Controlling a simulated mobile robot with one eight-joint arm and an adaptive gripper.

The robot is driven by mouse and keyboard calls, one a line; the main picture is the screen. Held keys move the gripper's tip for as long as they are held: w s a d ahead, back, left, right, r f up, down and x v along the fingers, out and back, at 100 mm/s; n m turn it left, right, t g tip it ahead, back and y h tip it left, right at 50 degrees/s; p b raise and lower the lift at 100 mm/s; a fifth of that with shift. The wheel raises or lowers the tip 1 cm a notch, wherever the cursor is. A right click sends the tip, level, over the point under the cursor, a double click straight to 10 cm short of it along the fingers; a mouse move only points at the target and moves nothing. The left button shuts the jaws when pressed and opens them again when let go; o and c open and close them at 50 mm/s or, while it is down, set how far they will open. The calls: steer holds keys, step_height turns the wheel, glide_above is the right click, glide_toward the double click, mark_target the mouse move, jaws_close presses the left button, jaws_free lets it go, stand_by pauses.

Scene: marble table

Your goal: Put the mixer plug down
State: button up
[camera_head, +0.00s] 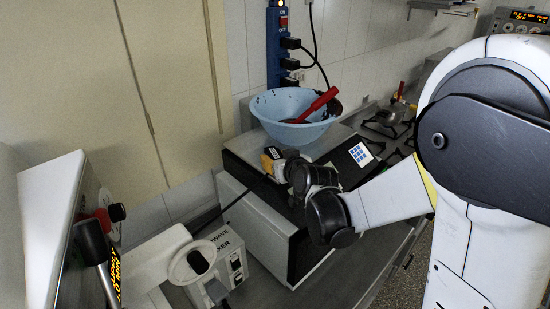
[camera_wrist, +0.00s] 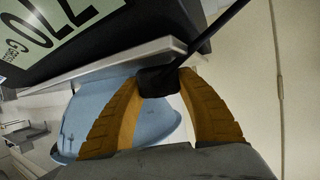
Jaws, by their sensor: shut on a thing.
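My gripper (camera_wrist: 160,84) has yellow ribbed fingers, and they are closed on the black mixer plug (camera_wrist: 157,82) in the wrist view. A black cable (camera_wrist: 222,25) runs from the plug to the upper right. In the head view my gripper (camera_head: 268,160) is beside the left end of the black-and-white appliance's top, below the blue bowl; the plug itself is hard to make out there. The white mixer (camera_head: 228,262), with lettering on its side, stands at the lower left, and a dark cable (camera_head: 222,211) runs up from it toward the gripper.
A light blue bowl (camera_head: 285,104) with a red-handled tool stands at the back on the black-and-white appliance (camera_head: 262,230). A blue power strip (camera_head: 276,50) with black plugs is on the tiled wall. A stove (camera_head: 388,122) is to the right. A white panel (camera_head: 48,225) stands at the far left.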

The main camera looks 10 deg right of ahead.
steer(key=shift+f, duration=0.2)
steer(key=o, duration=1.2)
steer(key=shift+o, duration=0.2)
steer(key=shift+r, duration=0.1)
